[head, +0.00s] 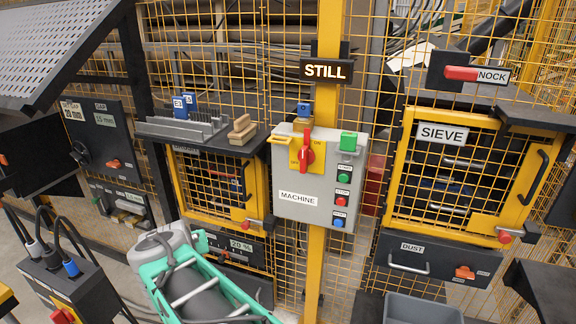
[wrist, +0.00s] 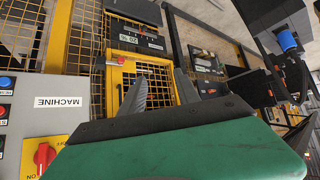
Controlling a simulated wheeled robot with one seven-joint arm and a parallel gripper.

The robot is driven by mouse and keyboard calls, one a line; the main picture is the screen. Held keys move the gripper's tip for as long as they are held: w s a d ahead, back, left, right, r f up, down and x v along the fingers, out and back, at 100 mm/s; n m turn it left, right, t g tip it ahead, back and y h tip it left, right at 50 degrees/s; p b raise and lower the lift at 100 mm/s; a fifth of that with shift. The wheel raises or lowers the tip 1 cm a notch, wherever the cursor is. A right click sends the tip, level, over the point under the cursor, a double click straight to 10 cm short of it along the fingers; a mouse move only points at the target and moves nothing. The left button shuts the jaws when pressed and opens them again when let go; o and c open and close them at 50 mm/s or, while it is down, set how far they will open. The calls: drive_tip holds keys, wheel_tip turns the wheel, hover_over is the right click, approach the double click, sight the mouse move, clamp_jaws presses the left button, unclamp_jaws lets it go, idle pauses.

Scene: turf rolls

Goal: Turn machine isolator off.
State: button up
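The machine isolator (head: 306,152) is a red rotary handle on a yellow plate, at the upper left of the grey MACHINE box (head: 312,210). Its handle stands about upright, toward the ON mark. In the wrist view, which is upside down, the isolator (wrist: 43,156) shows at the lower left, partly cut off, on the box (wrist: 30,110). My gripper (wrist: 160,73) shows two dark grey fingers set apart with nothing between them. They are off to the side of the isolator, not touching it. I cannot make out the fingers in the head view.
The box also carries a green block (head: 348,141) and several push buttons. A padlock-like blue and brass piece (head: 304,112) is at its top. A shelf (head: 205,130) juts out left of it. Yellow mesh guarding (head: 375,110) surrounds it; a SIEVE door (head: 465,175) is right.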

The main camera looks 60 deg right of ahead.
drive_tip(key=s+d+r+m+h+b, duration=0.1)
drive_tip(key=s+d+m+h, duration=0.1)
drive_tip(key=d, duration=0.4)
drive_tip(key=s+d+r+m+h, duration=0.1)
drive_tip(key=d+m+h, duration=0.1)
drive_tip(key=d, duration=0.4)
drive_tip(key=m+g+h+b, duration=0.2)
drive_tip(key=m+g+h, duration=0.2)
drive_tip(key=h, duration=0.4)
approach(302, 158)
drive_tip(key=d, duration=0.4)
drive_tip(key=d+p, duration=0.1)
drive_tip(key=d, duration=0.1)
drive_tip(key=w+d+p, duration=0.1)
drive_tip(key=d, duration=0.2)
drive_tip(key=shift+d+r, duration=0.1)
drive_tip(key=shift+r, duration=0.1)
drive_tip(key=shift+w+d, duration=0.1)
drive_tip(key=shift+d, duration=0.1)
drive_tip(key=shift+c, duration=0.4)
clamp_jaws()
